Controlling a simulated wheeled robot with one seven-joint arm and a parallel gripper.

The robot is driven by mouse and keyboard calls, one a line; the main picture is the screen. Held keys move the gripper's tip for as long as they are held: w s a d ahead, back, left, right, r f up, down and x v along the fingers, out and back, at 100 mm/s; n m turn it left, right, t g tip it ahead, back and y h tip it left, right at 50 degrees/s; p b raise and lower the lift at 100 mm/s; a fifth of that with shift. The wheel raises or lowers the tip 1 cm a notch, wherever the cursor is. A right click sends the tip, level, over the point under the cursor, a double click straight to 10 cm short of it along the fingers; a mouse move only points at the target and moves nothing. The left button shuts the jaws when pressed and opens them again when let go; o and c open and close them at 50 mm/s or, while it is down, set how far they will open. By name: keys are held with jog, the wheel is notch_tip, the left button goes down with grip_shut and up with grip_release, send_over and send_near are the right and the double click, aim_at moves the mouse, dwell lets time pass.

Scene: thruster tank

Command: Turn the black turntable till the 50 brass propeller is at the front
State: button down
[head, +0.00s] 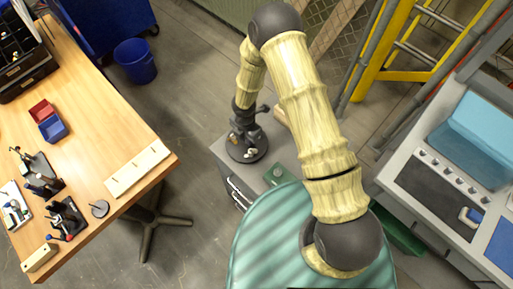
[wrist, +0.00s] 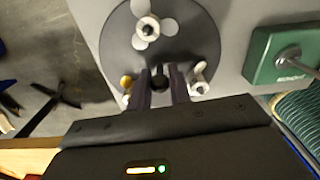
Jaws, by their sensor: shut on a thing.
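The black turntable (wrist: 185,48) lies on a grey cabinet top in the wrist view; it also shows in the head view (head: 238,155), partly under my arm. My gripper (wrist: 160,82) is at its near edge, its two fingers closed around a dark upright knob (wrist: 158,77). A pale three-bladed propeller (wrist: 147,28) sits on the far part. A small brass-coloured piece (wrist: 126,81) shows just left of my fingers, and a pale propeller (wrist: 199,78) just right of them. Both are partly hidden. I cannot read any number on them.
A green box (wrist: 285,55) with a metal lever stands right of the turntable on the cabinet (head: 222,152). A wooden workbench (head: 100,105) with trays is at the left, a teal-covered round surface (head: 262,235) at the front. A yellow ladder (head: 380,50) stands behind.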

jog(key=shift+w+n+p, duration=0.1)
jog(key=shift+n+p, duration=0.2)
jog(key=shift+n, duration=0.7)
jog(key=shift+r, duration=0.1)
jog(key=shift+n+p, duration=0.8)
jog(key=shift+n, duration=0.9)
jog(key=c, duration=1.4)
grip_release()
jog(key=shift+o, duration=0.2)
jog(key=shift+r+p, duration=3.8)
jog(key=shift+r, duration=0.65)
